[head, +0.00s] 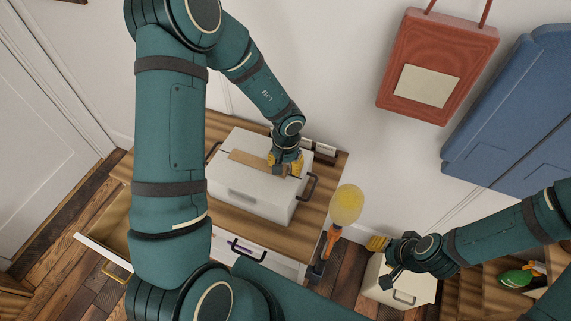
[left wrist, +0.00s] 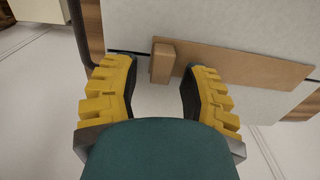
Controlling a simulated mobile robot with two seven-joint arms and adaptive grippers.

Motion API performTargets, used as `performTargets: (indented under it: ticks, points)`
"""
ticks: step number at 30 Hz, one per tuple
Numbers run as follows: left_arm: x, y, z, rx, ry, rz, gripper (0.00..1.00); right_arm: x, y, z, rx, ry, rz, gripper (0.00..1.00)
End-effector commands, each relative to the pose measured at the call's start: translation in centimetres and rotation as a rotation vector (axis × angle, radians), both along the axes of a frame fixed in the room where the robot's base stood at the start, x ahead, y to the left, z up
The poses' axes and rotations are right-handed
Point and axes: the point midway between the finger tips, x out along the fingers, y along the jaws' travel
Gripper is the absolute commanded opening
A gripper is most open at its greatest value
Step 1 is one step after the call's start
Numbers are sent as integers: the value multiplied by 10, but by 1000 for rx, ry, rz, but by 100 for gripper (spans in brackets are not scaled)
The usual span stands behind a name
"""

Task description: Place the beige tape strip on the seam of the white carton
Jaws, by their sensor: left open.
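The white carton (head: 246,204) sits on the wooden top of a cabinet. The beige tape strip (head: 250,160) lies flat across the carton's top, and a thin dark seam line runs out from under its end in the left wrist view. That view shows the strip (left wrist: 240,65) with a raised tan block (left wrist: 162,62) at its near end. My left gripper (head: 287,166) is low over the carton's right end. Its yellow fingers (left wrist: 160,85) are apart on either side of the block, with gaps visible. My right gripper (head: 378,263) is away to the right, its fingers apart and empty.
The cabinet (head: 325,190) has an open drawer at its left. A yellow bulb-shaped thing with an orange neck (head: 346,205) stands beside it. A cream box (head: 412,287) is below my right gripper. A red bag (head: 437,62) and blue panels (head: 515,115) are on the wall.

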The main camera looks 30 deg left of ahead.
Motion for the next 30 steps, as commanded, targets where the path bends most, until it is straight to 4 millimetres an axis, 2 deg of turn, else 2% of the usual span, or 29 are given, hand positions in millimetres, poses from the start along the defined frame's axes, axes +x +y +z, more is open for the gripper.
performTargets:
  ticks: [5, 12, 18, 24, 30]
  points:
    - [1, 0, 22, -1, -3, 2, 44, 0, 0, 8, 1, 0, 0, 47]
    - [1, 0, 73, 0, -3, 3, 44, -1, -1, 27, 4, 0, 0, 47]
    - [1, -1, 106, 0, -2, 2, 44, 0, -1, 37, 5, -1, 3, 47]
    - [0, -2, 120, 0, -1, 0, 44, 0, -1, 41, 5, 0, 4, 47]
    - [0, -2, 121, 0, 0, 0, 44, 0, -1, 40, 5, 0, 4, 47]
